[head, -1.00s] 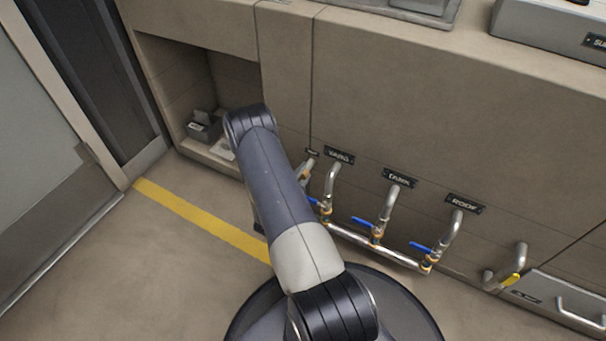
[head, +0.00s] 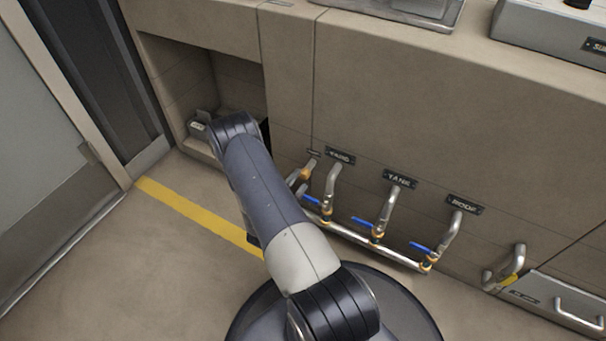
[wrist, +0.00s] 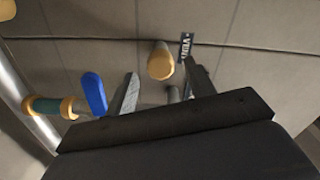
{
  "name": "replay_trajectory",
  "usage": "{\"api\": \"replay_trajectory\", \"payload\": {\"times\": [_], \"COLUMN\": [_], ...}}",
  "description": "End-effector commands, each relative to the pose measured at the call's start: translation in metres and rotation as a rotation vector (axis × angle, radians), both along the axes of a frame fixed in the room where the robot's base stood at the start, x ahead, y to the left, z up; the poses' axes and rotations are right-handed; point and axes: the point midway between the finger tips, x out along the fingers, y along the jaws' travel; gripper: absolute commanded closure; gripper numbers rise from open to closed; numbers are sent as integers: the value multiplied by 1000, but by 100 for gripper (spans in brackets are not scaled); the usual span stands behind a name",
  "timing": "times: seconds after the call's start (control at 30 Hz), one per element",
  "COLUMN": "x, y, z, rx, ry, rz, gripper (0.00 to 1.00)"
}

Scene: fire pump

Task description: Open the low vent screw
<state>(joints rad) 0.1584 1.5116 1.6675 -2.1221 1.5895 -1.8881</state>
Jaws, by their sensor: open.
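My gripper (wrist: 162,88) is open in the wrist view, its two dark fingers spread in front of the wall panel. A brass-coloured round end (wrist: 160,62) shows past and between the fingertips. A small dark label (wrist: 185,47), seemingly reading VENT, is beside it. A small grey part (wrist: 173,94), possibly the vent screw, shows low between the fingers, partly hidden; I cannot tell whether they touch it. In the head view, the brass-ended vent fitting (head: 304,173) is just right of my arm, under a small label (head: 313,153).
A blue lever (wrist: 94,93) and a pipe with brass collars (wrist: 45,106) lie close left of the fingers. In the head view, the YARD, TANK (head: 388,212) and ROOF (head: 449,235) pipes stand to the right. An alcove holds a grey box (head: 198,127).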

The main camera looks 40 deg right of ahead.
Motion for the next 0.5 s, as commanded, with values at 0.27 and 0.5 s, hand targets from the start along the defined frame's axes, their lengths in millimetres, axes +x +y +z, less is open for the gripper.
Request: {"api": "replay_trajectory", "payload": {"times": [0.27, 0.5], "x": [-18, -25], "y": [44, 60], "z": [2, 0], "rx": [-1, 0], "ry": [2, 1], "rz": [3, 0], "gripper": [49, 49]}}
